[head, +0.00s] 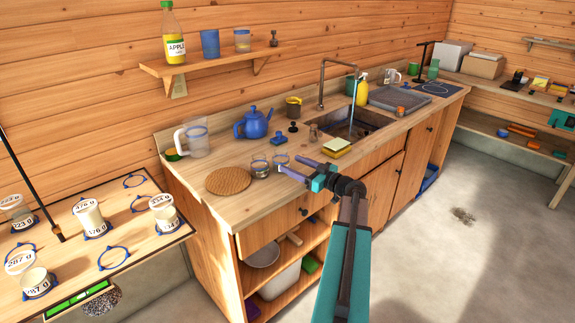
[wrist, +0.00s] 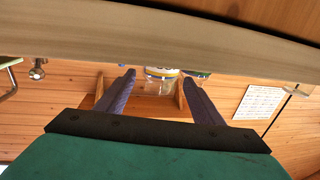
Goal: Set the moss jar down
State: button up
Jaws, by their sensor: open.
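My gripper (head: 288,164) is open over the front of the wooden counter, its two fingers pointing left. I cannot tell which jar is the moss jar; no moss shows clearly. In the wrist view the open fingers (wrist: 155,88) have no held thing between them. Beyond them a clear jar-like thing (wrist: 160,78) shows, partly cut off by a pale wooden edge.
A round woven mat (head: 228,181) lies bare left of the jars. A clear jug (head: 196,138), a blue teapot (head: 254,124) and the sink (head: 350,125) stand farther back. Yellow sponges (head: 337,145) lie right of the jars. A side table (head: 75,220) holds several labelled jars and blue rings.

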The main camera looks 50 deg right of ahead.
jog(key=s+b, duration=0.1)
jog(key=s, duration=0.6)
jog(key=shift+s+d, duration=0.3)
